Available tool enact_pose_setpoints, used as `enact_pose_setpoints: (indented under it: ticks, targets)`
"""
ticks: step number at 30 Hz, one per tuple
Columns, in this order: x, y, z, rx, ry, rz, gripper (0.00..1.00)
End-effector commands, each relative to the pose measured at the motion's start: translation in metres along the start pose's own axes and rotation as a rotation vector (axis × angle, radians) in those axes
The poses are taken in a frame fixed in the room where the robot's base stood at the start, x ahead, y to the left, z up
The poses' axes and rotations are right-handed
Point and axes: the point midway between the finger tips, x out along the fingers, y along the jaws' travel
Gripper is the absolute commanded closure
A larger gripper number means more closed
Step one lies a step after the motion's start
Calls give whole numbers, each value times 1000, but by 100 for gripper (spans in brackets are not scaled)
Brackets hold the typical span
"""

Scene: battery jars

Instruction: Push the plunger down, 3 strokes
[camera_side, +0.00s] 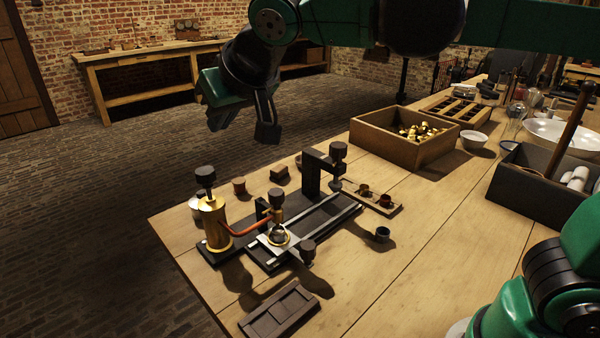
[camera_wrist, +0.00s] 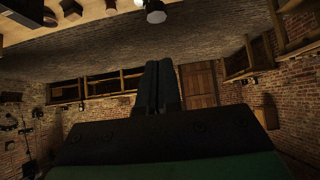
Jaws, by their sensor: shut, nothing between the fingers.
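A brass pump cylinder (camera_side: 216,222) stands upright at the left end of the dark base on the bench. Its plunger, with a dark round knob (camera_side: 205,175) on top, sticks up above the cylinder. My gripper (camera_side: 267,133) is shut and empty, in the air above and to the right of the plunger in the side view, clear of it. In the wrist view my shut fingers (camera_wrist: 158,88) point towards the far wall and floor. I cannot pick out the plunger with certainty in the wrist view.
A copper tube (camera_side: 250,228) runs from the pump to a fitting with a dark knob (camera_side: 276,195). A black post (camera_side: 312,175) with a knob stands behind the rails. A wooden box (camera_side: 400,148) of brass parts and a dark tray (camera_side: 279,311) lie on the bench (camera_side: 400,270).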

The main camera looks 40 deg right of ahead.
Motion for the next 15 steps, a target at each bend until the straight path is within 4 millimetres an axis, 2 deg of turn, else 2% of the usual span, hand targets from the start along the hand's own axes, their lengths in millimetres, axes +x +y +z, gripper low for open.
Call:
enact_pose_setpoints:
  ticks: [15]
  targets:
    - [-3,0,-4,0,-1,0,100]
